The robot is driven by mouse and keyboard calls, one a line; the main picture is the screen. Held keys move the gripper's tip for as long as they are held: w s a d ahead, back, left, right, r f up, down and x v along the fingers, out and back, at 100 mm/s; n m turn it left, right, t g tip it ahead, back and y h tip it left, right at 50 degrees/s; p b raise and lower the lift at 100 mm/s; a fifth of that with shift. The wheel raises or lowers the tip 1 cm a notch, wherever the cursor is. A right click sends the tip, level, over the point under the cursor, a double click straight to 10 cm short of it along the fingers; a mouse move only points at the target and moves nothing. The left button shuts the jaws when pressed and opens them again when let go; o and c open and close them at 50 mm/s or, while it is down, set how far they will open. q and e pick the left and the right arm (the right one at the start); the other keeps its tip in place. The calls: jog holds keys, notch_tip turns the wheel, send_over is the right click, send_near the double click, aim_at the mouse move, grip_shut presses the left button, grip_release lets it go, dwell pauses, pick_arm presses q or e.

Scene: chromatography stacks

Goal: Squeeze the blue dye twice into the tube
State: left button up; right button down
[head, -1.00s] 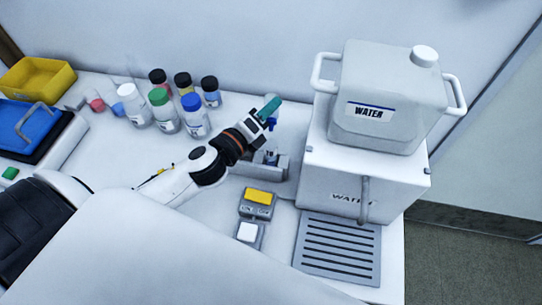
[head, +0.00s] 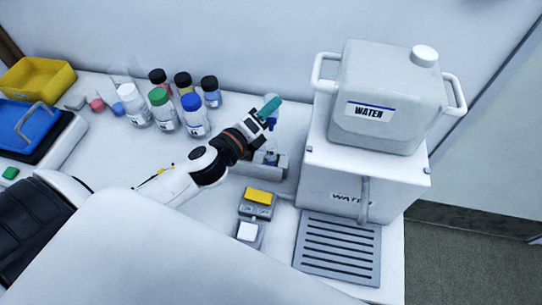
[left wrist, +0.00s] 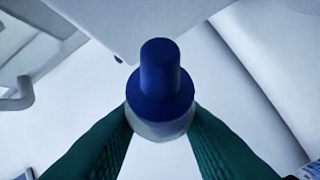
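My left gripper (head: 268,108) is shut on a small dropper bottle with a blue cap. In the left wrist view the gripper's green fingers (left wrist: 160,135) press on both sides of the blue dye bottle (left wrist: 160,85), just below its blue nozzle. In the head view the bottle (head: 272,124) is mostly hidden behind the fingers, above a grey rack (head: 258,170). A small tube with blue in it (head: 270,158) stands at the rack, below the bottle. Whether nozzle and tube line up is hard to tell. My right gripper is not in view.
Several capped bottles (head: 166,112) stand at the back left. A white water dispenser (head: 350,180) with a water canister (head: 385,105) and drip grate (head: 338,250) stands right of the rack. Yellow-topped (head: 258,196) and white-topped (head: 248,231) devices sit in front. A yellow bin (head: 38,78) is far left.

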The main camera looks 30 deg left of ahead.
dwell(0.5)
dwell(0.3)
pick_arm(q)
jog(key=shift+r+p, duration=0.1)
jog(key=shift+p, duration=0.25)
grip_shut()
dwell(0.8)
grip_release()
